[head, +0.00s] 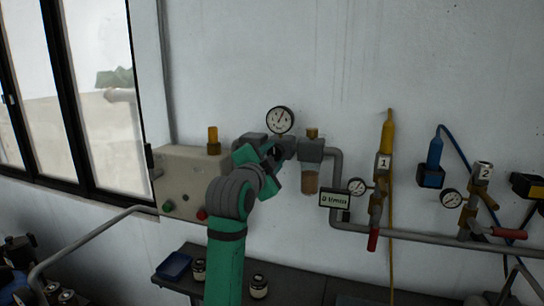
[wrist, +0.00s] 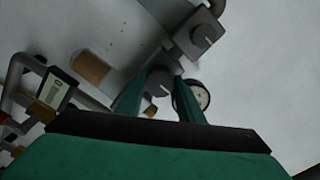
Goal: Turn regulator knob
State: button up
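The regulator knob (wrist: 160,80) is a round dark grey knob with a pale line on its face. In the wrist view it sits between the two fingers of my gripper (wrist: 161,84), which stand apart on either side of it. I cannot tell whether the fingers touch it. In the head view my gripper (head: 274,158) is at the wall piping just below a round white gauge (head: 280,120), and it hides the knob. The gauge also shows in the wrist view (wrist: 198,97), beside the right finger.
A grey block (wrist: 198,35) with a lined knob is close by on the same pipe. A filter with an amber bowl (head: 310,182) hangs to the right, near a small sign (head: 334,198). A beige control box (head: 180,180) is left. Red-handled valves (head: 373,240) stand further right.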

jog(key=shift+s+d, duration=0.1)
jog(key=shift+d, duration=0.05)
jog(key=shift+n, duration=0.4)
jog(key=n, duration=0.4)
jog(key=shift+n, duration=0.3)
jog(key=n, duration=0.6)
jog(key=shift+r, duration=0.1)
jog(key=n, duration=0.9)
jog(key=shift+a+r+n, duration=0.1)
jog(key=shift+a+n, duration=0.05)
jog(key=shift+n, duration=0.65)
jog(key=shift+a+n, duration=0.1)
jog(key=shift+n, duration=0.7)
